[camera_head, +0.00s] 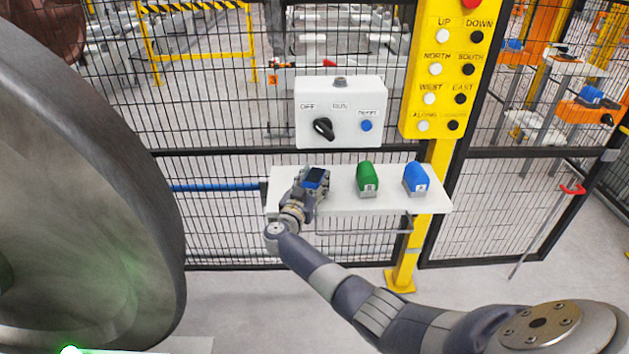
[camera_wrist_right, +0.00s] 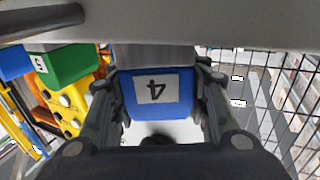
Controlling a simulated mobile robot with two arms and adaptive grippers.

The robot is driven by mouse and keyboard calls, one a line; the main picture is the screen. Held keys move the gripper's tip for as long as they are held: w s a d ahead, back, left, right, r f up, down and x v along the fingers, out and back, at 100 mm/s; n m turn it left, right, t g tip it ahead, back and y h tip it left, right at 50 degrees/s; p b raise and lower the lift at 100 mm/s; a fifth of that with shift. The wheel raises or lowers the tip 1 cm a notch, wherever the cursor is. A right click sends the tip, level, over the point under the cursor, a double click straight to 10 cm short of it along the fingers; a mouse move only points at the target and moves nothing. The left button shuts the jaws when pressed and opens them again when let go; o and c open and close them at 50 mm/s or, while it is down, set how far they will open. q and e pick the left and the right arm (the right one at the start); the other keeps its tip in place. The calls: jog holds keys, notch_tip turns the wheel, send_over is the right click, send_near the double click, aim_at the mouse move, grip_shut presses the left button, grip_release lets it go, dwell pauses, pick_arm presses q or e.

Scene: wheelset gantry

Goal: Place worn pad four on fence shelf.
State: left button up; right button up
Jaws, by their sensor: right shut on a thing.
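My right gripper (camera_head: 308,186) is over the left part of the white fence shelf (camera_head: 340,204). It is shut on a blue pad (camera_head: 315,177). In the right wrist view, this pad (camera_wrist_right: 157,92) shows a white label with an upside-down 4, between the two fingers (camera_wrist_right: 160,100). The pad's grey block reaches the pale shelf surface (camera_wrist_right: 210,25) in that view. I cannot tell if it rests its weight there. My left gripper is not in view.
A green pad (camera_head: 367,177) and another blue pad (camera_head: 415,178) stand on the shelf to the right. A white switch box (camera_head: 341,112) hangs above, beside a yellow button panel (camera_head: 445,75). Mesh fence lies behind. A large grey wheel (camera_head: 85,200) fills the left.

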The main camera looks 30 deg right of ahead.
jog(key=o, duration=1.4)
jog(key=shift+f, duration=0.1)
jog(key=shift+o, duration=0.2)
jog(key=p+v, duration=0.1)
jog(key=v, duration=1.1)
